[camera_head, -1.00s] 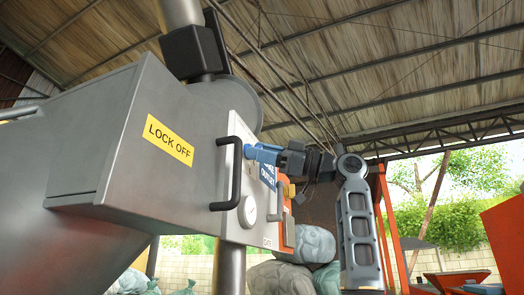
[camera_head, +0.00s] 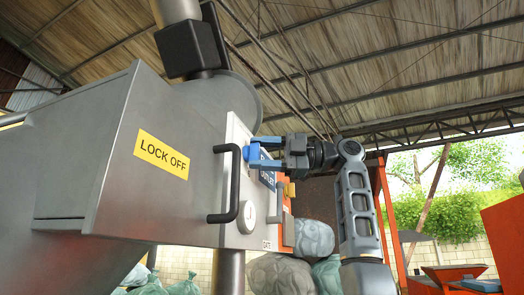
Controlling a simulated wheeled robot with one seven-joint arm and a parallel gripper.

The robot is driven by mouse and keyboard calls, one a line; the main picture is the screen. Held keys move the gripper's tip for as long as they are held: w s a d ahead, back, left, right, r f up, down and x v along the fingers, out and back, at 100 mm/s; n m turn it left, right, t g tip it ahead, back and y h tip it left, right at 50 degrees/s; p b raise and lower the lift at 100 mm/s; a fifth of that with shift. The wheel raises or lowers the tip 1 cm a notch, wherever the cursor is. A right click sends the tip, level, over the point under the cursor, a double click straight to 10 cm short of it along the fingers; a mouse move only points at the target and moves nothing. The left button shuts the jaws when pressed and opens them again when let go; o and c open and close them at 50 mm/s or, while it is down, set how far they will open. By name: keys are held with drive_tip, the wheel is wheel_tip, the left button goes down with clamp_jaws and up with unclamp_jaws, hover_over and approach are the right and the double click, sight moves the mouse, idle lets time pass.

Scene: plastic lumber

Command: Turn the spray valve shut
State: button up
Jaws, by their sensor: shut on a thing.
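The spray valve (camera_head: 254,152) shows as a small blue part on the pale front panel of the grey machine, near the panel's top. My gripper (camera_head: 263,152) reaches it from the right, with its two blue fingers on the upper and lower sides of the valve. The fingers are shut on it, and they hide much of its shape. I cannot tell how far the valve is turned.
A black bar handle (camera_head: 232,185) stands out left of the valve. A blue label (camera_head: 268,178) sits under my fingers. Wrapped bundles (camera_head: 280,275) lie below.

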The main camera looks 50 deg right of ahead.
drive_tip(key=shift+n, duration=0.5)
drive_tip(key=shift+g, duration=0.3)
drive_tip(key=o, duration=1)
drive_tip(key=shift+o, duration=0.2)
drive_tip(key=b+v, duration=0.1)
drive_tip(key=v, duration=0.6)
drive_tip(key=shift+s+d+b, duration=0.25)
drive_tip(key=shift+s+b, duration=0.05)
drive_tip(key=shift+b, duration=0.1)
